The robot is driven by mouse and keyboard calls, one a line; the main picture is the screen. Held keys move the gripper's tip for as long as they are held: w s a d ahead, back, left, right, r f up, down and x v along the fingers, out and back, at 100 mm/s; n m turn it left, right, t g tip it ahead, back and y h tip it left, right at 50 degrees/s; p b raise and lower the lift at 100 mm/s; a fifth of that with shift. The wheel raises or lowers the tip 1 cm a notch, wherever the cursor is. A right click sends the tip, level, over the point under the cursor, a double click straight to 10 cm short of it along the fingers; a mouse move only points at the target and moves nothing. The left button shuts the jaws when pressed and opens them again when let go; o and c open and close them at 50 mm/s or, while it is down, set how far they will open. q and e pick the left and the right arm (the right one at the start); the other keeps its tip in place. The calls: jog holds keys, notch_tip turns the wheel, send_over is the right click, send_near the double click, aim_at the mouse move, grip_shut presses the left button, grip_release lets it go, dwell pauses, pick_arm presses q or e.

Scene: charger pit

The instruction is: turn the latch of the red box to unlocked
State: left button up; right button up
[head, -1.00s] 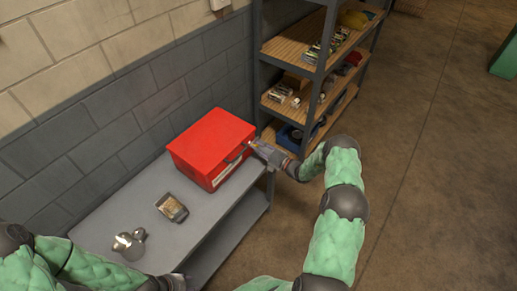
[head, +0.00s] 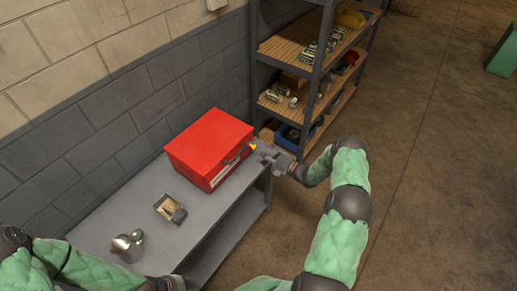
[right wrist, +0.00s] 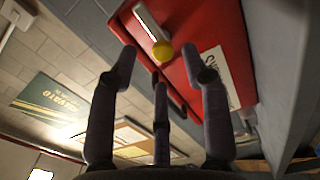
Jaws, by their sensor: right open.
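The red box (head: 209,146) sits closed at the far end of the grey table. Its latch (right wrist: 147,24), a pale metal bar with a yellow ball (right wrist: 162,50) at its end, is on the box's front face. The ball also shows in the head view (head: 252,146). My right gripper (head: 259,149) is open at that face. In the right wrist view its fingers (right wrist: 160,68) are spread around the ball's line, with nothing held; contact cannot be told. My left arm is at the lower left; the state of its gripper (head: 168,284) is unclear.
The grey table (head: 120,205) also holds a small tan tray with a dark piece (head: 170,208) and shiny metal items (head: 128,244). A loaded shelf rack (head: 318,70) stands behind the box to the right. The floor at right is open.

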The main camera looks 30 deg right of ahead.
jog(key=v, duration=0.8)
jog(key=shift+w, duration=0.1)
jog(key=s+a+f+n+g+y, duration=0.25)
jog(key=a+n+g, duration=0.2)
jog(key=a, duration=0.25)
jog(key=s+a+f+n+g+y, duration=0.1)
jog(key=s+a+f+n+g, duration=0.2)
jog(key=a+n, duration=0.35)
jog(key=s+a+f+n+g+y, duration=0.1)
jog(key=s+a+f+n+g, duration=0.2)
jog(key=a, duration=0.6)
jog(key=s+a+f+n+g+h, duration=0.2)
jog(key=s+a+n+g+h, duration=0.15)
jog(key=s+n, duration=0.6)
jog(key=s+a+f+n+g+h, duration=0.2)
jog(key=s+a+n+g, duration=0.3)
jog(key=n, duration=0.7)
jog(key=a+r+n+t, duration=0.1)
jog(key=n, duration=0.3)
jog(key=a+r+n+t+h, duration=0.1)
jog(key=n, duration=0.3)
jog(key=a+r+n, duration=0.1)
jog(key=n, duration=0.3)
jog(key=shift+s+t+h, duration=0.15)
jog(key=shift+t+h, duration=0.25)
